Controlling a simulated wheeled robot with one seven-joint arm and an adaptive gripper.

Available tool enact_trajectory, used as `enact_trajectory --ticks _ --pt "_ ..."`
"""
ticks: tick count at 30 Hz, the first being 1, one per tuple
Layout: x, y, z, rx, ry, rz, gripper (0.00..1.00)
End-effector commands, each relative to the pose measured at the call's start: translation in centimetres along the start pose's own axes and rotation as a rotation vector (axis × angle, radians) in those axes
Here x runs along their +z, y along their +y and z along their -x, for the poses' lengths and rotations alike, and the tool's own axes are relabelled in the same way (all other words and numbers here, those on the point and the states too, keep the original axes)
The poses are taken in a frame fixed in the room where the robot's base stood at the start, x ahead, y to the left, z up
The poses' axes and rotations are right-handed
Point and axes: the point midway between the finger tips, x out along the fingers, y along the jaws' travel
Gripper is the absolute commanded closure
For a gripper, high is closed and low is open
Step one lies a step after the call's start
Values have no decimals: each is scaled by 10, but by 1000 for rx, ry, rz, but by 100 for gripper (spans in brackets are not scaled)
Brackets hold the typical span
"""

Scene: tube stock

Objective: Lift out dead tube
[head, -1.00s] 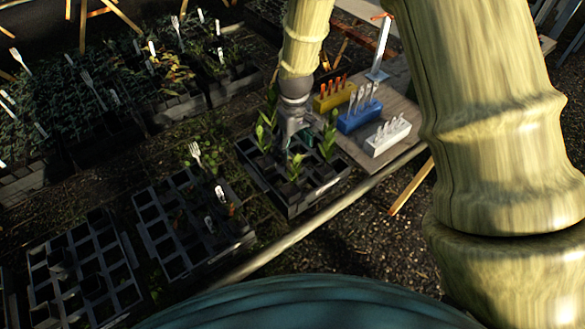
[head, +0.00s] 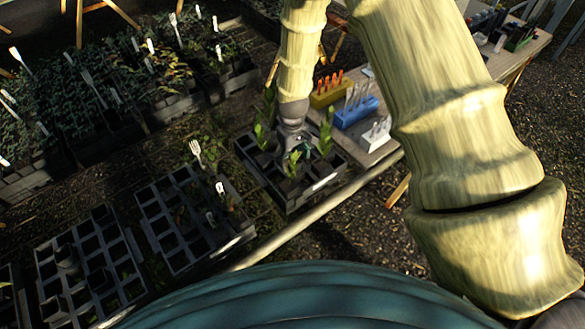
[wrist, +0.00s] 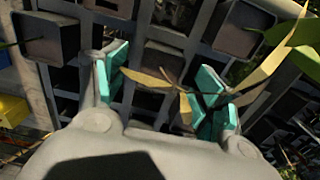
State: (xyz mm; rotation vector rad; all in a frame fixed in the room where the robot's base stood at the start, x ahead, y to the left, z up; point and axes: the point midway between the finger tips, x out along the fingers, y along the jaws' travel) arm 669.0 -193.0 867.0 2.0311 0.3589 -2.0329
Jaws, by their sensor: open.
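A withered plant with curled yellow-brown leaves (wrist: 150,78) shows between my fingers in the wrist view. It looks like the dead tube's plant; its tube is mostly hidden below. My gripper (wrist: 165,92) is open, with teal pads on both sides of the dry leaves and nothing clamped. In the head view my gripper (head: 298,148) is low over the dark tube tray (head: 290,205), among green plants. Its fingertips are partly hidden there.
Green plants (head: 327,133) stand close around my gripper. Yellow (head: 328,95), blue (head: 357,113) and white (head: 374,140) racks stand on a bench just behind. Another dark cell tray (head: 165,235) lies to the left. A pale rail runs along the front.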

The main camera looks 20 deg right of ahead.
Motion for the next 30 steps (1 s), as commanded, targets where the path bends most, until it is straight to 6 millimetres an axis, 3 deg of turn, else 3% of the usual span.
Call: enact_trajectory --ticks 9,19,30 --pt "0 1 -23 0 -1 -1 30" --pt "0 1 -26 0 0 -1 30" --pt "0 1 -26 0 0 -1 98"
